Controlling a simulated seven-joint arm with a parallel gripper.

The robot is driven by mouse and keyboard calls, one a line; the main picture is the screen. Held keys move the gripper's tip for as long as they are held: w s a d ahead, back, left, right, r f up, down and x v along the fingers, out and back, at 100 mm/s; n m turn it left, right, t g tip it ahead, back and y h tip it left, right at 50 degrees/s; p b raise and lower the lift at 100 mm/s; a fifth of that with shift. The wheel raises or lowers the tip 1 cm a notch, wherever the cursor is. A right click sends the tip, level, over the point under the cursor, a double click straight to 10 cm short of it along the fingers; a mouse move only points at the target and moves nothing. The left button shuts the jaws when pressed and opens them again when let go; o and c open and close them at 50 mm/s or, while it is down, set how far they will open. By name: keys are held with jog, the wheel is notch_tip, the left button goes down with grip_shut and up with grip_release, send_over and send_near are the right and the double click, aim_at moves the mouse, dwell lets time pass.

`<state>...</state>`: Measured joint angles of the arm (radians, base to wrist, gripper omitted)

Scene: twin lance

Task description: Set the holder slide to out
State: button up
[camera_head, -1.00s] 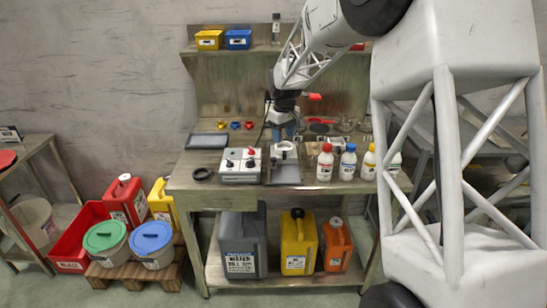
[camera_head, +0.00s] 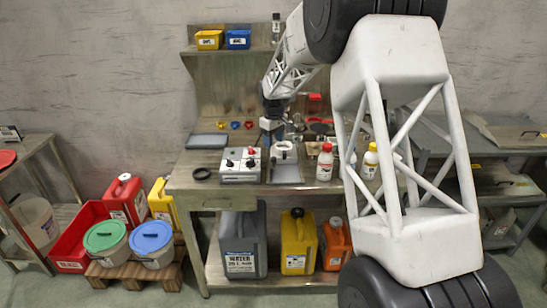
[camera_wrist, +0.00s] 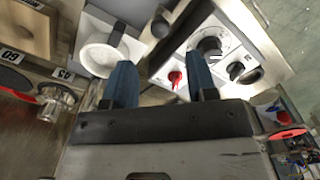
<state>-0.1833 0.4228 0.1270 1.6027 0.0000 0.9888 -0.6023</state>
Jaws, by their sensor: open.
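The holder looks to be the white ring-shaped piece (camera_head: 284,147) on a grey plate (camera_head: 287,172) near the bench's front middle. In the wrist view the white round piece (camera_wrist: 100,54) lies at the upper left, with a dark bar across its upper right side. I cannot tell its slide position. My gripper (camera_head: 271,140) is above the bench, just left of the ring and behind the control box. Its blue fingers (camera_wrist: 161,84) are apart with nothing between them. The white piece is beyond the left finger, apart from it as far as I can tell.
A control box (camera_head: 240,165) with black knobs and a red one stands left of the plate; it also shows in the wrist view (camera_wrist: 207,52). A red-capped bottle (camera_head: 325,163) stands to the right. A black ring (camera_head: 201,174) lies at the left front.

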aim_at(274, 158)
jog(key=shift+f, duration=3.8)
grip_shut()
